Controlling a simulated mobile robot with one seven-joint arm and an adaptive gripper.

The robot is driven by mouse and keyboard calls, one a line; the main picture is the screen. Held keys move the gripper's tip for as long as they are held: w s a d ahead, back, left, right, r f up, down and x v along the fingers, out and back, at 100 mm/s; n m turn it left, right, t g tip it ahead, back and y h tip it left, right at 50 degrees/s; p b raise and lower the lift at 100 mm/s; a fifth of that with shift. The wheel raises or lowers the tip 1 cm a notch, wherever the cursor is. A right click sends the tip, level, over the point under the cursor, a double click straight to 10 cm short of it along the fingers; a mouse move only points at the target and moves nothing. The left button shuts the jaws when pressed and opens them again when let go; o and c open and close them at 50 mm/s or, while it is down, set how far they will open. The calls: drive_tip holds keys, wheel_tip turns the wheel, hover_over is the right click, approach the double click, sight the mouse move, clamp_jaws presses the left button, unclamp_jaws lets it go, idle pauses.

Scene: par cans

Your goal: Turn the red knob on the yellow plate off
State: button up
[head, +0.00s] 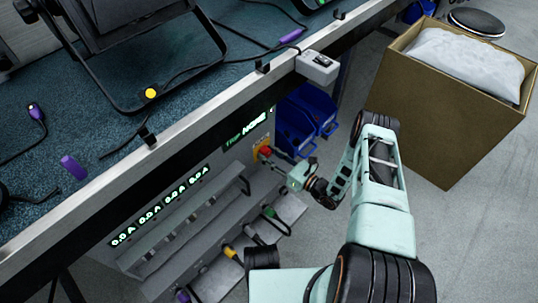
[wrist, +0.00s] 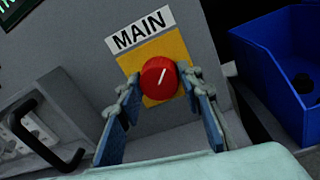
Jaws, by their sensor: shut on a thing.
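The red knob (wrist: 158,77) is round, with a white pointer line tilted a little right of straight up in the wrist view. It sits on the yellow plate (wrist: 176,47), under a white label reading MAIN (wrist: 140,31). In the head view the knob (head: 265,152) and the plate (head: 257,144) are on the grey panel's right end. My gripper (wrist: 162,84) has one blue-padded finger on each side of the knob and is shut on it. The gripper also shows in the head view (head: 279,165). The fingers hide part of the plate's sides.
Below the workbench (head: 210,107), the panel has green lit displays (head: 160,206) and handles. A blue bin (wrist: 285,60) stands close right of the knob. A cardboard box (head: 455,115) stands on the floor at right. Cables plug into the panel's lower part.

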drive_tip(key=n, duration=0.4)
drive_tip(key=shift+d+n+h, duration=0.1)
drive_tip(key=shift+n+h, duration=0.2)
drive_tip(key=shift+n, duration=0.1)
drive_tip(key=n+p, duration=0.1)
drive_tip(key=n, duration=0.3)
drive_tip(key=shift+r+p, duration=0.15)
drive_tip(key=shift+p, duration=0.25)
drive_tip(key=n+p, duration=0.2)
drive_tip(key=n, duration=0.2)
drive_tip(key=shift+n+h, duration=0.3)
drive_tip(key=shift+n, duration=0.1)
drive_tip(key=shift+n+p, duration=0.95)
drive_tip(key=shift+n, duration=0.75)
drive_tip(key=o, duration=1.2)
drive_tip(key=shift+c, duration=0.2)
drive_tip(key=f+v, duration=0.1)
drive_tip(key=v, duration=1.1)
drive_tip(key=shift+s+r, duration=0.2)
drive_tip(key=shift+r, duration=0.2)
